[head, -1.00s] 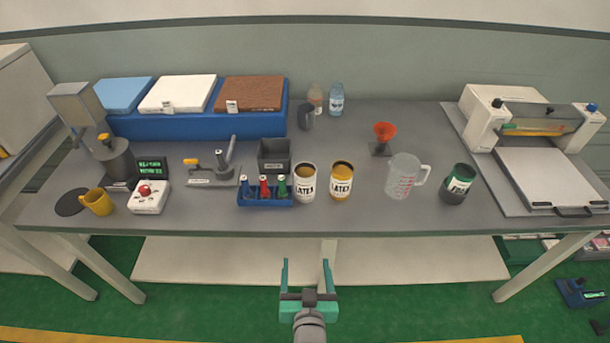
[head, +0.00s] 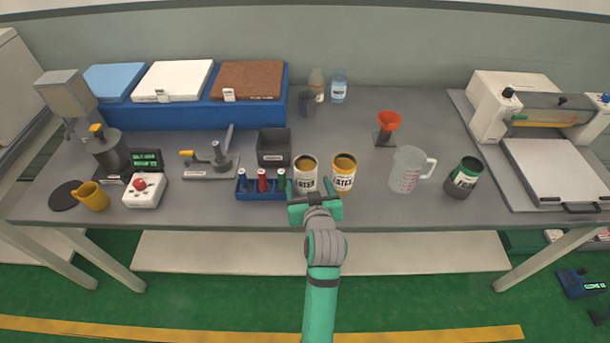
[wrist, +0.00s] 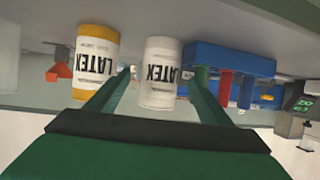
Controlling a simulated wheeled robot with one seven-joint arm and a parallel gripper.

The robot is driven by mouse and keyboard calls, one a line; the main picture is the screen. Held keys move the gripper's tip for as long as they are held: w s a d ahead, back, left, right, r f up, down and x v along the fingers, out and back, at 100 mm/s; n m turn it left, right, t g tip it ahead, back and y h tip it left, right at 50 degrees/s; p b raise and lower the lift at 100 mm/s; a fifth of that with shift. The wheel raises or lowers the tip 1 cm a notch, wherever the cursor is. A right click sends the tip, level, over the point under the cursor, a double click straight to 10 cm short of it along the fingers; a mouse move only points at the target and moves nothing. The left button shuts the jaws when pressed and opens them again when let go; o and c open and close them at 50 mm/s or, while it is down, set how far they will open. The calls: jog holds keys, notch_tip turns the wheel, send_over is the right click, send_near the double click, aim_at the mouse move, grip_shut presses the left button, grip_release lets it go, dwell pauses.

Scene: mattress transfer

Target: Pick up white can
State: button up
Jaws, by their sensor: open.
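The white can (head: 306,175), labelled LATEX, stands upright on the grey table near its front edge. In the wrist view the white can (wrist: 160,74) appears upside down, beyond and between the spread fingers. My gripper (head: 315,198) is open and empty, just in front of the white can, and hides its lower part in the head view. The fingers also show in the wrist view (wrist: 158,88). I cannot tell how far the fingertips reach along the can's sides. A yellow can (head: 343,174), also labelled LATEX, stands close to the right of the white can.
A blue rack (head: 256,191) with small coloured bottles stands close to the left of the white can. A grey bin (head: 273,149) is behind the rack. A clear jug (head: 406,170) and a green can (head: 463,178) stand farther right.

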jog(key=shift+x, duration=2.9)
jog(key=shift+r, duration=0.1)
jog(key=shift+w, duration=0.1)
jog(key=c, duration=1.4)
